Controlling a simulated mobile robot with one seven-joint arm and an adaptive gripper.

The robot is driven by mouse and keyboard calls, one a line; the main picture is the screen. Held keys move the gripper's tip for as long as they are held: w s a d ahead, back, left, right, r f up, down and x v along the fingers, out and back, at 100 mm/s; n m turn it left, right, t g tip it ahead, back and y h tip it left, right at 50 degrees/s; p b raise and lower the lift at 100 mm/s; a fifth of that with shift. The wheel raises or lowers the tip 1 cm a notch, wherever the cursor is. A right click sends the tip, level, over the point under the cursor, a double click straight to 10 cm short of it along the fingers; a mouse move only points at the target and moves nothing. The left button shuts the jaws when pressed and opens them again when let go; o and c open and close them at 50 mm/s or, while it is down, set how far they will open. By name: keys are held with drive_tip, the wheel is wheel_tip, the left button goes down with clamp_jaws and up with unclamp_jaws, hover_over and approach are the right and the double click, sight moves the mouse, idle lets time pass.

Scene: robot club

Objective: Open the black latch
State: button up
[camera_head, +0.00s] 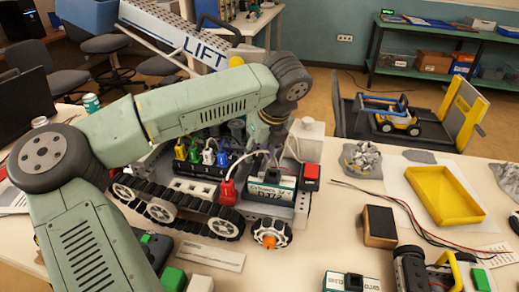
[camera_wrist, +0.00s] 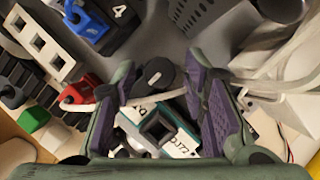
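My gripper (camera_head: 266,150) points down over the rear of the tracked robot (camera_head: 170,212), above the battery (camera_head: 272,192). In the wrist view my gripper (camera_wrist: 168,98) has its two purple-padded fingers apart, one on each side of the battery (camera_wrist: 182,145). A flat black piece with a rounded end (camera_wrist: 157,76), which looks like the black latch, lies between the fingers. A square black ring (camera_wrist: 158,127) stands over the battery label, nearer the palm. I see nothing gripped, and contact with the fingers cannot be told. In the head view the gripper hides the latch area.
A red plug (camera_head: 228,191) and a row of coloured plugs (camera_head: 205,153) sit left of the battery. A red block (camera_head: 310,176) and a white box (camera_head: 308,140) are close on the right. A yellow tray (camera_head: 445,195) lies farther right on the table.

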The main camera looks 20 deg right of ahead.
clamp_jaws()
drive_tip(key=shift+f+m+b, duration=0.1)
drive_tip(key=shift+m+b, duration=0.2)
drive_tip(key=shift+b, duration=0.25)
drive_tip(key=shift+a+f+m+h+b, duration=0.15)
drive_tip(key=shift+m+h+b, duration=0.25)
drive_tip(key=shift+b, duration=0.5)
drive_tip(key=shift+m+b, duration=0.9)
drive_tip(key=shift+b, duration=0.15)
drive_tip(key=m+h+b, duration=0.1)
drive_tip(key=m+b, duration=0.1)
drive_tip(key=m, duration=0.1)
drive_tip(key=shift+a+m+h+b, duration=0.1)
drive_tip(key=shift+m+h+b, duration=0.2)
drive_tip(key=shift+h+b, duration=0.1)
drive_tip(key=m, duration=0.1)
drive_tip(key=m+g+h, duration=0.1)
drive_tip(key=m, duration=0.3)
drive_tip(key=shift+w+a+r+g+h+b, duration=0.15)
drive_tip(key=shift+r+g+h+b, duration=0.15)
drive_tip(key=shift+r+g+h, duration=0.1)
drive_tip(key=m+g+p, duration=0.1)
drive_tip(key=m, duration=0.2)
drive_tip(key=m+g+h, duration=0.1)
drive_tip(key=m, duration=0.2)
drive_tip(key=shift+w+f+p, duration=0.1)
drive_tip(key=shift+w+p, duration=0.05)
drive_tip(key=shift+p, duration=0.2)
